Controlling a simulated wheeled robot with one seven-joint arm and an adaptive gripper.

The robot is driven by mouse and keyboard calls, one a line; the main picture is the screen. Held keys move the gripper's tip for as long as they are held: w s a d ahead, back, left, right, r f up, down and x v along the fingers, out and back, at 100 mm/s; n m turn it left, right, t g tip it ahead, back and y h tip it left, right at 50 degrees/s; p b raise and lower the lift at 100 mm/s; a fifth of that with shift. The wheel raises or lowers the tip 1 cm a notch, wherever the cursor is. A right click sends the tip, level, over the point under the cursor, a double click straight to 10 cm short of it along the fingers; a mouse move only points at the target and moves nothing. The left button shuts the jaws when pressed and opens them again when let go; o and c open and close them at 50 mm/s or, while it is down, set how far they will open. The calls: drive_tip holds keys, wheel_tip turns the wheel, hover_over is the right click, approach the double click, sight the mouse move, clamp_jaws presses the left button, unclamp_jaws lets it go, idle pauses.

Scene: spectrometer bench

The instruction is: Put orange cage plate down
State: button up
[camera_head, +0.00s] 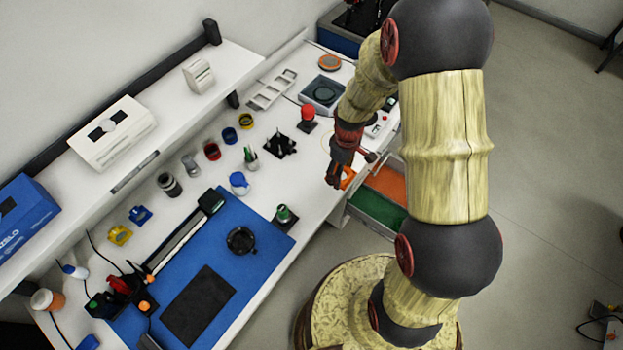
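The orange cage plate (348,178) shows as a small orange piece between the fingers of my gripper (345,173). My gripper points down near the bench's right front edge and appears shut on the plate. Much of the plate is hidden by the fingers, so its tilt cannot be told. The plate seems to be above the white bench top (312,178); the exact height is unclear.
Open drawers with an orange liner (388,184) and a green liner (372,212) lie right of the gripper. A red-topped post (308,114), black mount (281,146) and green-topped post (284,214) stand nearby. A blue mat (262,271) covers the front bench.

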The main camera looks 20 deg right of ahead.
drive_tip(key=a, duration=0.1)
drive_tip(key=w+a+f, duration=0.1)
drive_tip(key=w+a, duration=0.1)
drive_tip(key=shift+w+a+f, duration=0.15)
drive_tip(key=shift+w+f, duration=0.05)
drive_tip(key=shift+f, duration=0.15)
hover_over(316, 185)
drive_tip(key=f, duration=0.4)
drive_tip(key=shift+s+d+f+p, duration=0.2)
drive_tip(key=shift+d+f+p, duration=0.1)
drive_tip(key=shift+f, duration=0.1)
drive_tip(key=shift+w+a+f, duration=0.2)
drive_tip(key=shift+a+f, duration=0.1)
drive_tip(key=shift+f, duration=0.35)
drive_tip(key=shift+f+p, duration=0.3)
drive_tip(key=shift+f, duration=1.05)
drive_tip(key=shift+f, duration=0.15)
drive_tip(key=o, duration=1.2)
drive_tip(key=shift+c, duration=0.2)
drive_tip(key=shift+o, duration=0.3)
